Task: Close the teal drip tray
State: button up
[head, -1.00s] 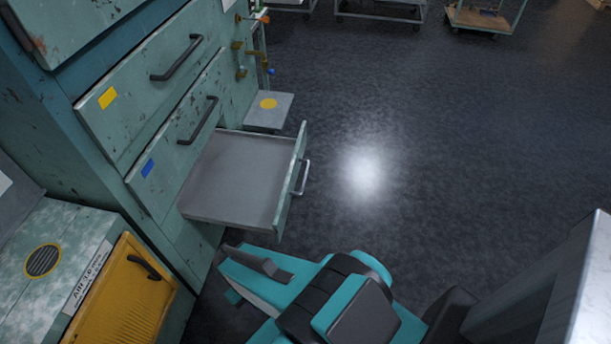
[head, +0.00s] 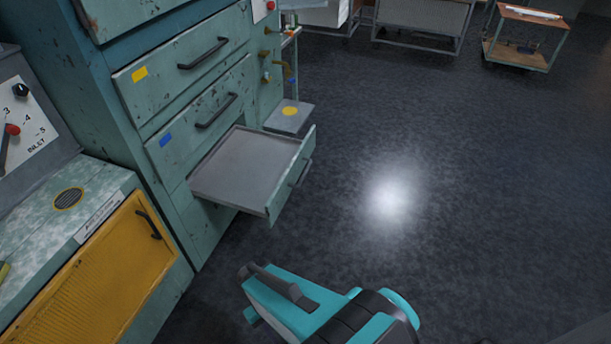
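The teal drip tray (head: 250,166) is a shallow grey pan with a worn teal front panel (head: 291,178). It is pulled well out of the lowest visible part of the teal cabinet and looks empty. A bar handle (head: 304,172) is on the outer side of its front. My gripper (head: 252,273), teal with dark finger parts, is at the bottom of the picture, below and apart from the tray front in the picture. Its fingertips are seen edge-on, so I cannot tell their opening. Nothing shows held in it.
Two closed drawers with black handles, marked yellow (head: 140,74) and blue (head: 166,140), are above the tray. A yellow panel unit (head: 100,275) stands at lower left. A grey step with a yellow disc (head: 289,115) is behind the tray. Dark floor (head: 450,190) at right is clear.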

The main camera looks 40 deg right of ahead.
aim_at(253, 171)
jog(key=u, duration=1)
jog(key=k, duration=0.1)
jog(key=z, duration=1.9)
jog(key=i, duration=0.5)
jog(key=u, duration=0.7)
